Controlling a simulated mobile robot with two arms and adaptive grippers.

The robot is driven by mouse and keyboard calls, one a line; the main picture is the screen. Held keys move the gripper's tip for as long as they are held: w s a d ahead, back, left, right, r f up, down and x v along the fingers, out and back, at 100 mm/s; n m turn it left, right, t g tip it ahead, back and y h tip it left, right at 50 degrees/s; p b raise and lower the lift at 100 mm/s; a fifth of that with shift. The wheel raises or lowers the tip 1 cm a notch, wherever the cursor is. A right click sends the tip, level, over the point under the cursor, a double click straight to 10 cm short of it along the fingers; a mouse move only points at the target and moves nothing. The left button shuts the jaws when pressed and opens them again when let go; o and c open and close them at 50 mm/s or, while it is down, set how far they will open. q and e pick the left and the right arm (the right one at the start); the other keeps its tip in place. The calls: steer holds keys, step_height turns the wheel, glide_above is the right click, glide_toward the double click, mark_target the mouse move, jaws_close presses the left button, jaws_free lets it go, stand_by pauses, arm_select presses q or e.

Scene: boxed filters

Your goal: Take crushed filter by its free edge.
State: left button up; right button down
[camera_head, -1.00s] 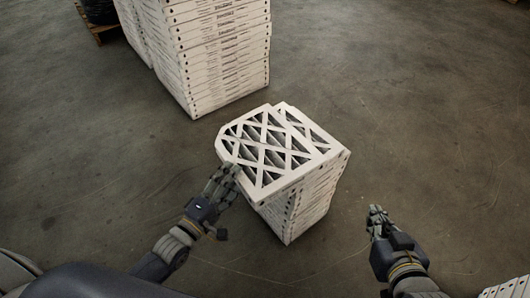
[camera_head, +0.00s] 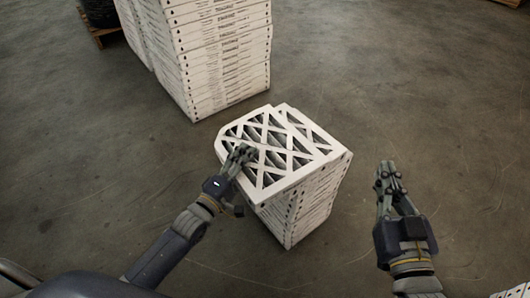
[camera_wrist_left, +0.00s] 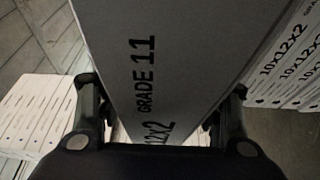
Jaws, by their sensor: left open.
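The crushed filter (camera_head: 266,131) is a white-framed filter with a diagonal lattice and a cut-looking left corner. It lies flat and slightly offset on top of a short stack of filters (camera_head: 312,208). My left gripper (camera_head: 241,157) is open at the filter's near left edge, with its fingers overlapping that edge in the head view. In the left wrist view, a filter side printed "GRADE 11" (camera_wrist_left: 165,55) fills the space between the open fingers (camera_wrist_left: 162,105). Finger contact is unclear. My right gripper (camera_head: 389,176) is right of the stack, apart from it; its opening is unclear.
A taller stack of white filters (camera_head: 222,58) stands behind on the floor. A pallet with a dark object (camera_head: 100,12) is at the far left. White boxes (camera_head: 515,290) show at the bottom right corner. The floor around the short stack is clear.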

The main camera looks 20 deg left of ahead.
arm_select(q)
steer(key=c, duration=1.2)
steer(key=shift+r, duration=0.1)
